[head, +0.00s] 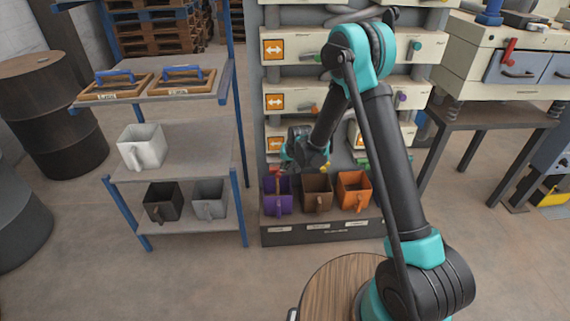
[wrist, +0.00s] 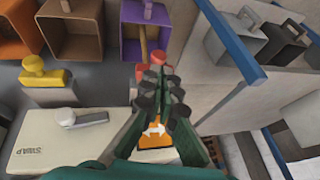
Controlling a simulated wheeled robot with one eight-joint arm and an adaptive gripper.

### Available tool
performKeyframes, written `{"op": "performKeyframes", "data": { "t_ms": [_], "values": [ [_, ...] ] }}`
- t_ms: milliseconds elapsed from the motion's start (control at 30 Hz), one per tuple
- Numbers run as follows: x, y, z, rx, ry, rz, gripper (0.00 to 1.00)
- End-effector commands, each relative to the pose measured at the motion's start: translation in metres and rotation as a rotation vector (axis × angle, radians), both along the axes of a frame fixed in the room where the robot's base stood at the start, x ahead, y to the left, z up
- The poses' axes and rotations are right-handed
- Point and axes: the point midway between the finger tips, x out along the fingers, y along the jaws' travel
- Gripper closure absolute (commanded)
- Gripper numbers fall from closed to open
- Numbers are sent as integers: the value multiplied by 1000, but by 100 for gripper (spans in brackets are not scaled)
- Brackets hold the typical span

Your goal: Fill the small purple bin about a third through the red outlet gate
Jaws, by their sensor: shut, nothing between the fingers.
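The small purple bin (head: 277,196) stands at the left end of the low shelf under the outlets; in the wrist view it (wrist: 130,46) shows open at the top. A tan-brown strip (wrist: 143,44) shows at its mouth; I cannot tell whether it is flowing material. The red gate handle (wrist: 158,57) is right by my fingertips, in front of the bin; I cannot tell whether they touch it. My gripper (wrist: 160,88) is shut and empty. In the head view my gripper (head: 287,167) is just above the purple bin, and the outlet behind it is mostly hidden. The fill level is unclear.
A brown bin (head: 317,193) and an orange bin (head: 354,191) stand beside the purple one. A yellow handle (wrist: 45,78) and a grey-white lever (wrist: 80,118) are near my gripper. A blue-framed rack (head: 240,205) with a white bin (head: 142,148) stands close on the left.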

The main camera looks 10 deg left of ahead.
Motion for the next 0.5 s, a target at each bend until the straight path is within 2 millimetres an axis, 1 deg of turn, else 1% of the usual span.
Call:
{"op": "performKeyframes", "data": {
  "t_ms": [33,500],
  "values": [
    [-1,2,-8,0,0,1,100],
    [-8,14,-69,0,0,1,100]
  ]
}}
